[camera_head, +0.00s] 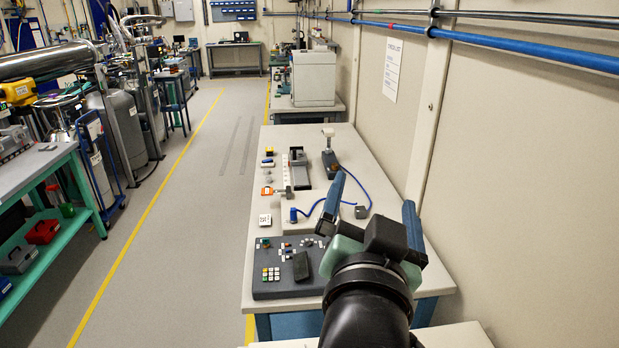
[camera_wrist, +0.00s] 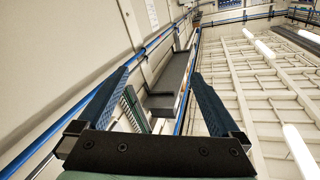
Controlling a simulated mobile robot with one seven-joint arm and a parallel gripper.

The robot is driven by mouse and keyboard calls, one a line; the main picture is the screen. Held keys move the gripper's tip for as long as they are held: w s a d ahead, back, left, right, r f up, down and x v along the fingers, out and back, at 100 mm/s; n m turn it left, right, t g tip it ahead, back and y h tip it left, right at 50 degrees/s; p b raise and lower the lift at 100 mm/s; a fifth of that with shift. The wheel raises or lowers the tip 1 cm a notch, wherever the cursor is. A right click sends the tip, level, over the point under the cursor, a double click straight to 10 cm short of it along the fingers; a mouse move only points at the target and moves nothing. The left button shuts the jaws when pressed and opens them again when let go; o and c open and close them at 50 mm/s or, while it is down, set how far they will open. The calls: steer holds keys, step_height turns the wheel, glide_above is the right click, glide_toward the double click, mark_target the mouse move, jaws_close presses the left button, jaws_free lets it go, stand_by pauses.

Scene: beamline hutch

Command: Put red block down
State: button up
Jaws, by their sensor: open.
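My gripper (camera_head: 374,188) is raised over the near right part of the long bench (camera_head: 385,165), close to the wall. Its two blue fingers are spread apart and nothing shows between them. In the wrist view the gripper (camera_wrist: 161,73) is also open and empty, facing the wall and ceiling. I cannot clearly pick out a red block in either view. Small coloured pieces sit on a dark pad (camera_head: 262,285) at the bench's near end, too small to tell apart well. My arm and gripper hide part of the bench behind them.
An orange piece (camera_head: 267,190) lies near the bench's left edge. A clamp-like device (camera_head: 298,168) and an upright stand (camera_head: 330,160) with a blue cable (camera_head: 352,180) are farther back. The wall (camera_head: 520,180) is close on the right. Open floor (camera_head: 185,230) lies to the left.

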steer(key=s+a+r+n+t+y, duration=0.1)
steer(key=s+a+r+n+t, duration=0.1)
steer(key=r, duration=0.6)
steer(key=s+a+r+n+t+y, duration=0.1)
steer(key=s+a+r+n+t, duration=0.1)
steer(key=r, duration=0.6)
steer(key=s+a+r+n+t+y, duration=0.2)
steer(key=s+a+r+t, duration=0.2)
steer(key=s+r, duration=0.3)
steer(key=shift+s+a+r+n+t, duration=0.3)
steer(key=shift+r+t, duration=0.3)
steer(key=shift+t, duration=0.3)
